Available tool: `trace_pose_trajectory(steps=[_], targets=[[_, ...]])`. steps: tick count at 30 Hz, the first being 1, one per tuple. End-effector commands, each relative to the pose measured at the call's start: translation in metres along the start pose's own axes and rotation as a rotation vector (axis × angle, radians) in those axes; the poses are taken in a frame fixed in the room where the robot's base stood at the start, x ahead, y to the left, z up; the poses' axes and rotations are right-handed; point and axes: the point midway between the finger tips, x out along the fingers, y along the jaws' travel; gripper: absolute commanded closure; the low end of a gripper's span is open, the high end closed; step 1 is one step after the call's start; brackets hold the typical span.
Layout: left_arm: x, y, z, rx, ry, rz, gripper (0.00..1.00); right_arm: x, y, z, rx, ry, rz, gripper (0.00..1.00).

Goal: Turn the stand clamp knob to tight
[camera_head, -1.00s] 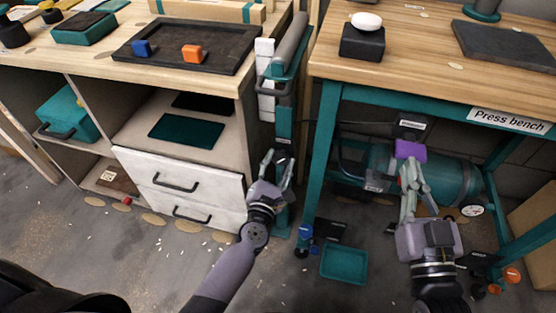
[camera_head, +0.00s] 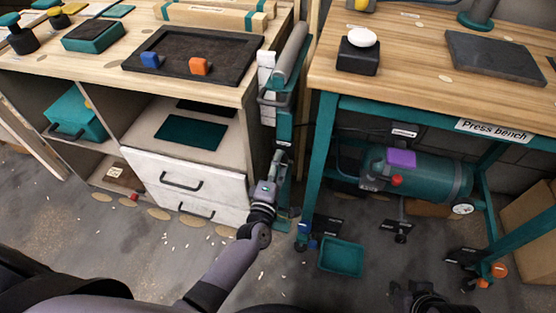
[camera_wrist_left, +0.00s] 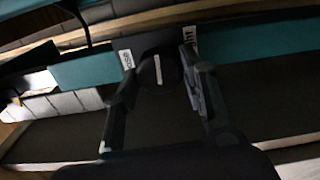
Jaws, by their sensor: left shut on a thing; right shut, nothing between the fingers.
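The teal clamp stand (camera_head: 284,125) rises between the drawer cabinet and the press bench, with a grey roll at its top. My left gripper (camera_head: 278,160) is at the stand's front, low on the column. In the left wrist view, the round black clamp knob (camera_wrist_left: 157,72) sits between my left gripper's fingers (camera_wrist_left: 160,78), which are shut on it. Its white line stands nearly upright in the picture. A partly hidden label ending "oose" is left of the knob, and one ending "ht" is right of it.
The press bench (camera_head: 440,105) stands to the right, with a teal tank (camera_head: 435,180) and a purple block (camera_head: 401,158) below. A teal tray (camera_head: 341,258) lies on the floor. White drawers (camera_head: 190,183) are close left of my left gripper.

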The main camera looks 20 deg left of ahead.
Motion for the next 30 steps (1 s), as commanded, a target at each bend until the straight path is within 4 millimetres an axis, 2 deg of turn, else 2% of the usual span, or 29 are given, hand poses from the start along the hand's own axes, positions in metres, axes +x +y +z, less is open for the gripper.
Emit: trace_pose_trajectory(steps=[2, 12, 21, 30], targets=[[0.000, 0.002, 0.001, 0.072, -0.001, -0.004, 0.89, -0.009, 0.003, 0.024, 0.004, -0.112, 0.005, 1.00], [-0.001, 0.002, 0.001, 0.395, -0.003, -0.004, 0.89, -0.027, 0.003, 0.013, 0.003, -0.101, 0.004, 1.00], [-0.001, 0.002, 0.002, 0.659, -0.003, -0.004, 0.89, 0.028, 0.001, 0.022, 0.001, -0.130, -0.001, 1.00], [-0.001, 0.001, 0.002, 0.843, -0.003, -0.003, 0.89, 0.059, -0.001, 0.032, -0.001, -0.143, -0.004, 1.00]])
